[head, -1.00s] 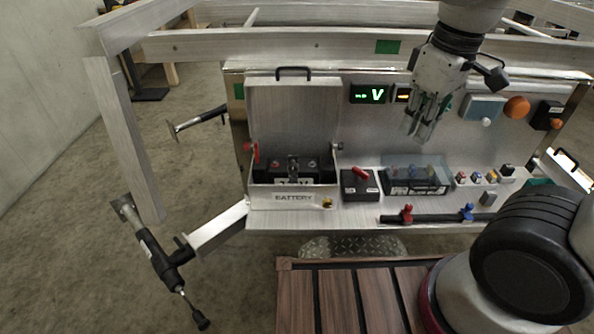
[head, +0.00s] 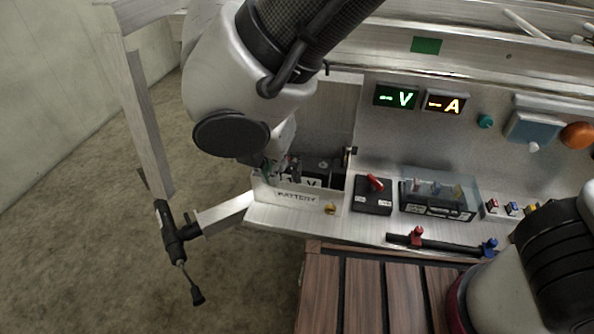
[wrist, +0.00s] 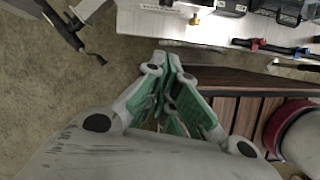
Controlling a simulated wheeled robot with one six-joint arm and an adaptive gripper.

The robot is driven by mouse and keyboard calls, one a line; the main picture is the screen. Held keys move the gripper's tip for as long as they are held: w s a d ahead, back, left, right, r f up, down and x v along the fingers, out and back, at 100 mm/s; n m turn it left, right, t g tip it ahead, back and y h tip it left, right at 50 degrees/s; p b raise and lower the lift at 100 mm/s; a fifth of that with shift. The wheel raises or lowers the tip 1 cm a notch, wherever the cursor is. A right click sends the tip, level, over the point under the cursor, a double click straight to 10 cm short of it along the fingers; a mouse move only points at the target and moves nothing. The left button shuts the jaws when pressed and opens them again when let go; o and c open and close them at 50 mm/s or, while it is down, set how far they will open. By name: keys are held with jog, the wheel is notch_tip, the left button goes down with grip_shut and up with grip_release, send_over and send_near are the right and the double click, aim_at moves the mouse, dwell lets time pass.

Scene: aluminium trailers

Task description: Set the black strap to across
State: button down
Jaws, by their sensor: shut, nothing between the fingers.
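The battery box (head: 294,195) stands open on the bench, with its lid raised. The battery (head: 313,182) sits inside it; my arm and the box front hide much of it. A dark upright piece at the battery (head: 294,166) may be the black strap; how it lies cannot be told. My gripper (head: 265,170) is at the left end of the box, mostly hidden by my arm. In the wrist view my gripper (wrist: 173,58) has green fingers shut with nothing between them. The box front (wrist: 165,8) shows only at the top edge there.
A black switch with a red handle (head: 373,193) and a clear-covered fuse block (head: 438,194) stand right of the box. A black bar with red and blue knobs (head: 440,243) lies along the front edge. A jack (head: 172,240) stands left. Wooden slats lie below.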

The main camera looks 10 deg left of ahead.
jog(key=shift+a+n, duration=0.1)
jog(key=shift+n, duration=0.6)
jog(key=w+f, duration=0.7)
jog(key=f, duration=0.2)
jog(key=shift+d, duration=0.45)
jog(key=shift+w, duration=0.15)
